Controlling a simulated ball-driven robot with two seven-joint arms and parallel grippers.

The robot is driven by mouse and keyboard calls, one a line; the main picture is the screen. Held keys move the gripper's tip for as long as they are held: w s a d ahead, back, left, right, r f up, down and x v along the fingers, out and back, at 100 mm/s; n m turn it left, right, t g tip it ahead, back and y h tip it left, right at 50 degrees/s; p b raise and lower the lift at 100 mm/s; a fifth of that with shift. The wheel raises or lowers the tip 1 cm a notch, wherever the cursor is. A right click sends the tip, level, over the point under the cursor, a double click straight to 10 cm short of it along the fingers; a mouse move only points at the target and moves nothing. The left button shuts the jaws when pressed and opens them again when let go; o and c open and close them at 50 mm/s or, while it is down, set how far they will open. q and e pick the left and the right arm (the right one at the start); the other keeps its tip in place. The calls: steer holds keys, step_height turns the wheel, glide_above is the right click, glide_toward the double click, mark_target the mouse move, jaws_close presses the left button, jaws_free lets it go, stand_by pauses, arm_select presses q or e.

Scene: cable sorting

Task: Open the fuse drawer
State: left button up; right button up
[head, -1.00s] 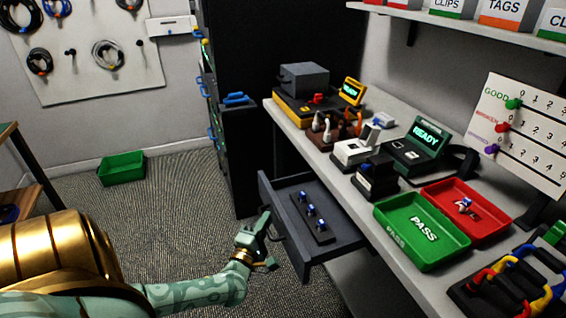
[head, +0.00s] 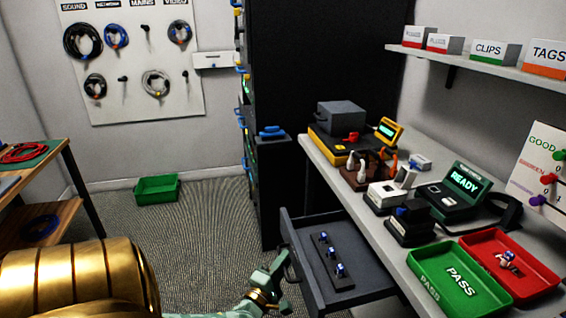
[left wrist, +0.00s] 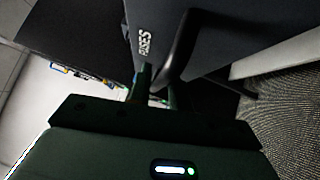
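The fuse drawer (head: 318,285) is dark grey and stands pulled out from under the bench. It holds a dark strip with several blue-topped fuses (head: 331,255). Its front, lettered FUSES (left wrist: 145,43), shows in the left wrist view with the dark bar handle (left wrist: 181,45). My left gripper (head: 282,270) is at the handle on the drawer front. In the left wrist view its fingers (left wrist: 155,88) are at the lower end of the handle and seem shut on it; the contact is partly hidden. My right gripper is not in view.
The bench (head: 323,152) carries testers, a green PASS tray (head: 432,283) and a red tray (head: 535,287). A dark rack (head: 285,110) stands behind the drawer. A green bin (head: 157,189) is on the carpet. The floor left of the drawer is clear.

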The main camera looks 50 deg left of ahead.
arm_select(q)
steer(key=p+v, duration=0.2)
steer(key=v, duration=1.4)
steer(key=shift+s+f, duration=0.1)
